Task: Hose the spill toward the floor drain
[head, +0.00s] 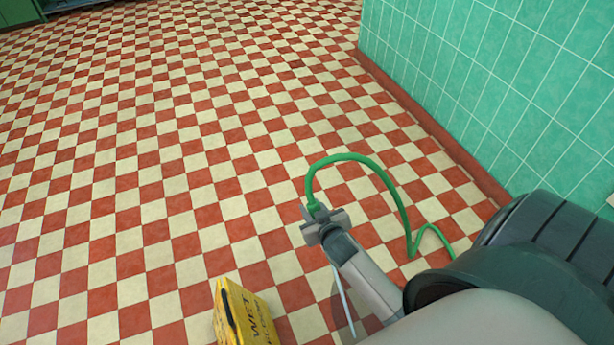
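My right gripper (322,222) reaches in from the lower right, above the tiled floor. It is shut around the end of a green hose (392,189). The hose arches up from the gripper and runs down to the right, behind my arm. A thin pale streak (343,298) slants down below the gripper beside my forearm; it looks like water. A slightly darker patch lies around it, partly hidden by my arm; I cannot tell if it is the spill. No floor drain shows. My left gripper is not in view.
A yellow wet-floor sign (246,316) stands at the bottom edge, left of my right arm. A green tiled wall (500,85) with a red base runs along the right. A green cabinet edge (20,12) shows at top left. The checkered floor (150,170) between is clear.

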